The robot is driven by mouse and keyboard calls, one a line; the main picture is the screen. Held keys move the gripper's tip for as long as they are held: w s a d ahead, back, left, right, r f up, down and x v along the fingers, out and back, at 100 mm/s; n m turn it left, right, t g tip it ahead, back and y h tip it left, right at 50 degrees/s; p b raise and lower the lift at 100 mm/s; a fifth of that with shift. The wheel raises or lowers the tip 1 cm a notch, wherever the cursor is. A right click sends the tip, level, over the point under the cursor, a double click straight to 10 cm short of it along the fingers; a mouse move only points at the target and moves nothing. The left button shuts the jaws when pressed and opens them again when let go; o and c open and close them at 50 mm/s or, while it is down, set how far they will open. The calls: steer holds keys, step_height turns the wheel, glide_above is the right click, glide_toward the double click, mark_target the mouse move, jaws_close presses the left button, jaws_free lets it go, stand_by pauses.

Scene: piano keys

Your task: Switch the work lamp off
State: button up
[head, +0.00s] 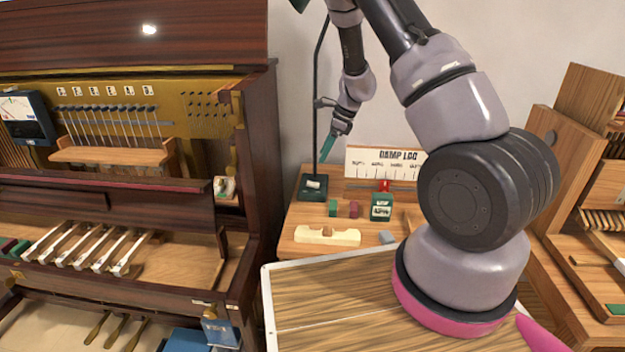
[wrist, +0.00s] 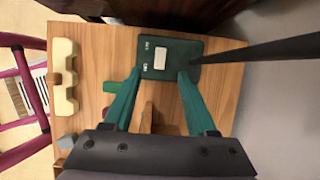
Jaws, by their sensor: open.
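The work lamp has a dark green base (head: 309,194) on the small wooden side table, with a thin black pole (head: 319,95) rising from it. A pale rocker switch (head: 313,184) sits on top of the base. In the wrist view, the base (wrist: 186,44) lies ahead, with the white switch (wrist: 163,60) and small lettering beside it. My gripper (head: 328,149) points down above the base in the head view. In the wrist view, my gripper's (wrist: 160,74) teal fingers are open and empty, appearing on either side of the switch. Contact cannot be told.
The lamp pole (wrist: 250,50) runs close beside my right-hand finger in the wrist view. The side table (head: 290,240) also holds a pale notched wooden block (head: 327,237), green and red blocks, and a damp log board (head: 385,160). The open piano (head: 255,150) stands left.

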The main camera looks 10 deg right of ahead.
mark_target(310, 182)
steer(key=x, duration=1.1)
steer(key=shift+w+d+f, duration=0.1)
steer(key=shift+d+f, duration=0.05)
steer(key=shift+f, duration=0.15)
